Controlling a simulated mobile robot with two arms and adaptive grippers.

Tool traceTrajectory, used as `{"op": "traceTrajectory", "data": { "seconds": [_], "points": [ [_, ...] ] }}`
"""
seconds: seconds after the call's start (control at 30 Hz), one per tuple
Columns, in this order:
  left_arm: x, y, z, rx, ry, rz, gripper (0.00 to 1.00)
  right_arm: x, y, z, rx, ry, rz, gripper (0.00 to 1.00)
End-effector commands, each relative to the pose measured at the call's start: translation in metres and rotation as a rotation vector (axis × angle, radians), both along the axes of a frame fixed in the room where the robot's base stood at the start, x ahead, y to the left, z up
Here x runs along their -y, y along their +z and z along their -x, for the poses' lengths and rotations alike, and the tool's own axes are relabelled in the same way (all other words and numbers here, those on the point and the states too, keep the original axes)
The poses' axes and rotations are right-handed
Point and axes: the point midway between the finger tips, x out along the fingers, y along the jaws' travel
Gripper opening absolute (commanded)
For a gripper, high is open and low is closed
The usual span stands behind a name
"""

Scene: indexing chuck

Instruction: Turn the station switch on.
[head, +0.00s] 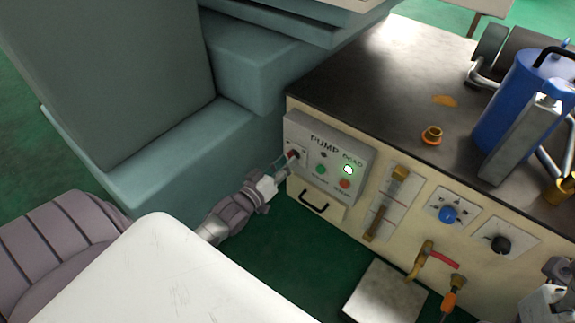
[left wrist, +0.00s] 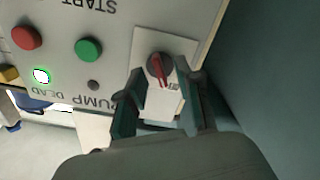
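The station switch (left wrist: 160,68) is a dark round knob with a red pointer on a light plate in the left wrist view. In the head view the switch (head: 293,154) sits at the left end of the grey PUMP box (head: 330,142). My left gripper (head: 284,162) is right at the switch. In the left wrist view my left gripper (left wrist: 158,86) is open, with one dark finger on each side of the knob's near part. I cannot tell whether they touch it. A grey and white part at the head view's lower right edge may be my right gripper; its fingers are unclear.
The box has a green button (head: 321,170), a red button (head: 345,183) and a lit white lamp (head: 348,169). A black handle (head: 314,204) is below. A blue knob (head: 448,214) and a black knob (head: 501,244) are to the right. A teal machine body (head: 245,95) stands close on the left.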

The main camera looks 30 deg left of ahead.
Motion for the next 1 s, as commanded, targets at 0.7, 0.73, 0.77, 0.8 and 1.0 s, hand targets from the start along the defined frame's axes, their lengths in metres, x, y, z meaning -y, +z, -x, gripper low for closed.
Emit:
{"op": "traceTrajectory", "data": {
  "seconds": [0.7,0.73,0.77,0.8,1.0],
  "points": [
    [0.0008,0.0003,-0.0116,0.0,0.0,-0.001,0.0,-0.0007,0.0025,-0.0012,0.014,-0.001,0.002,0.62],
    [0.0008,0.0003,-0.0116,0.0,0.001,-0.001,0.0,-0.0007,0.0025,-0.0012,0.014,-0.001,0.002,0.62],
    [0.0008,0.0003,-0.0116,0.0,0.0,-0.001,0.0,-0.0007,0.0025,-0.0012,0.014,0.0,0.002,0.62],
    [0.0008,0.0003,-0.0116,0.0,0.0,-0.001,0.0,-0.0007,0.0025,-0.0012,0.014,0.0,0.002,0.62],
    [0.0009,0.001,-0.0116,0.001,0.001,-0.015,0.0,-0.0005,0.0049,-0.0008,0.016,0.0,0.001,0.62]
  ]
}}
